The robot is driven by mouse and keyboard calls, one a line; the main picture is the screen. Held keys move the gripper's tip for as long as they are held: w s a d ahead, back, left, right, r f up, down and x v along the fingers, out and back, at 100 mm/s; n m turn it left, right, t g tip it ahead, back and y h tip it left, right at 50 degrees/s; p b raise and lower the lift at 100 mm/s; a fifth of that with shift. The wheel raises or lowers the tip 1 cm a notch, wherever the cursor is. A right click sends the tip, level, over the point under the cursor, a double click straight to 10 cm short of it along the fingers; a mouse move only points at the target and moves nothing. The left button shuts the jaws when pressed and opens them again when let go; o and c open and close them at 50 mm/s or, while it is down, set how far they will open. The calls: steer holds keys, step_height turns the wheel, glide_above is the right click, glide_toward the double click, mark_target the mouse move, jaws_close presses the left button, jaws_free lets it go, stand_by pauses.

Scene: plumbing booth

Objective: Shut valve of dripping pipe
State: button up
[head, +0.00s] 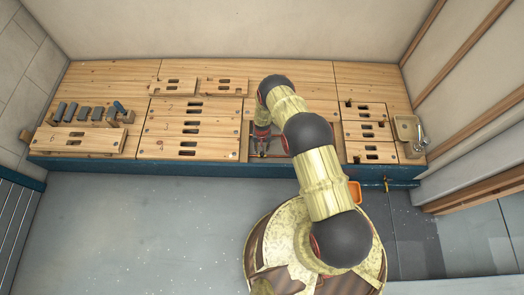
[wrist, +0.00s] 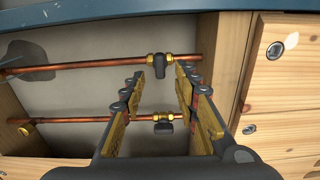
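Two copper pipes cross the open recess in the wrist view. The upper pipe (wrist: 100,64) carries a brass-ended valve (wrist: 159,63) whose dark handle lies across the pipe. The lower pipe (wrist: 80,120) carries another brass-ended valve (wrist: 164,123); its dark handle looks roughly along the pipe. My gripper (wrist: 160,76) is open and empty, its fingers to either side of the upper valve in the picture. I cannot tell how near they are in depth. No drip is visible. In the head view my gripper (head: 262,146) is at the recess, and my arm hides part of it.
Wooden side walls (wrist: 225,50) bound the recess closely. Slotted wooden covers (head: 188,130) close the bench around it. Grey tools (head: 82,112) stand at the left. Dark floor patches (head: 418,243) show at right.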

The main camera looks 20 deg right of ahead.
step_height(320, 180, up, 7)
steer(key=shift+r, duration=0.15)
stand_by(0.7)
steer(key=shift+s, duration=0.1)
